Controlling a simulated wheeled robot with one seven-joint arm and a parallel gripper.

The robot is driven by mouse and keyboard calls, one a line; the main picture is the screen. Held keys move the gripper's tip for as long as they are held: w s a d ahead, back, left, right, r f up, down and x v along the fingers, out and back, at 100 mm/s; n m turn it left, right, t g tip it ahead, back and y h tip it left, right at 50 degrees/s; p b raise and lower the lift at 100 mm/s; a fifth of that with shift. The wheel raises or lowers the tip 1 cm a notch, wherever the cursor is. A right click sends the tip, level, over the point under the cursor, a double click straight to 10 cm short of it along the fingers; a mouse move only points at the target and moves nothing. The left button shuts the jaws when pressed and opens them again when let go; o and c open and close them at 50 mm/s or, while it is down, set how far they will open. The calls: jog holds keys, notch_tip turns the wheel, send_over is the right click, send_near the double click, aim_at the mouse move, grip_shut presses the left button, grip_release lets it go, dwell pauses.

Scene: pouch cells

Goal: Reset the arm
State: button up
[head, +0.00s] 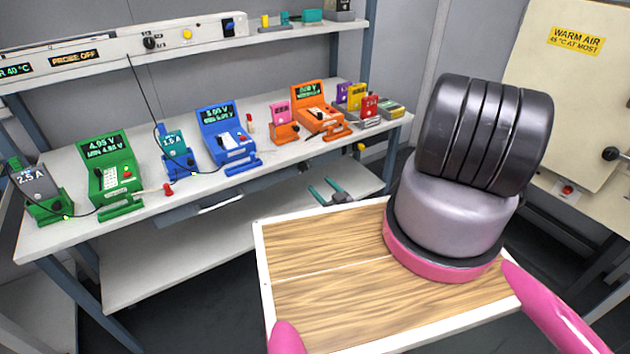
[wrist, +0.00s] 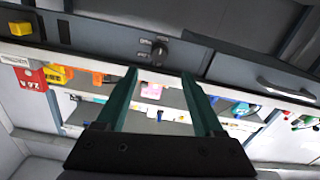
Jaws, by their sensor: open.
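My gripper (head: 328,191) shows small in the head view, just in front of the bench, low near its under-shelf. Its two teal fingers are apart, with nothing held between them. In the wrist view my gripper (wrist: 159,76) points at the bench, with a pink block seen beyond the fingers and apart from them. My arm's dark ribbed joint and grey link fill the right of the head view and hide part of what lies behind.
The bench (head: 330,160) carries a green meter (head: 110,178), a blue meter (head: 228,133), an orange meter (head: 318,108) and several small coloured blocks. A wooden-topped tray (head: 330,300) lies in front. A warm-air cabinet (head: 560,90) stands at right. The bench's under-shelf (head: 150,277) looks mostly clear.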

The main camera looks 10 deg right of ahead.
jog(key=shift+s+d, duration=0.15)
jog(key=shift+s, duration=0.25)
jog(key=shift+r, duration=0.1)
